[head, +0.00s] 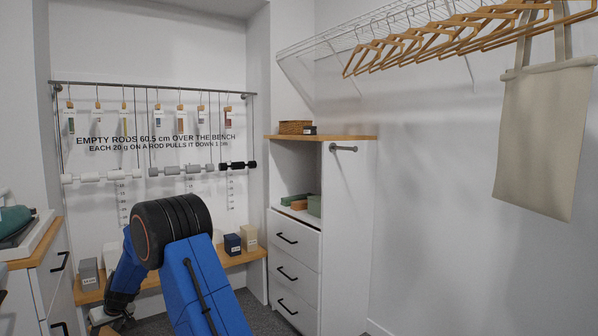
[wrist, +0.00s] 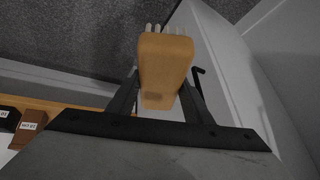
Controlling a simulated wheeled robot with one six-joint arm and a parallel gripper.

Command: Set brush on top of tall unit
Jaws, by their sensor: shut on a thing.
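My gripper (wrist: 162,98) is shut on the brush (wrist: 165,62), a tan wooden block with pale bristles at its far end in the wrist view. The fingers press it from both sides, and grey carpet shows beyond it. In the head view my blue arm bends down to the lower left in front of the bench; I cannot make out the gripper and brush clearly there. The tall unit (head: 350,220) is white with a wooden top (head: 350,137), an open compartment and drawers. On the left part of its top are a woven basket (head: 295,127) and a small dark item (head: 310,130).
A wooden bench (head: 245,257) with several labelled blocks runs along the alcove, under hanging rods and tags. A white drawer unit (head: 35,280) stands at left. Wooden hangers (head: 430,40) and a beige tote bag (head: 545,135) hang at upper right. The top's right part is clear.

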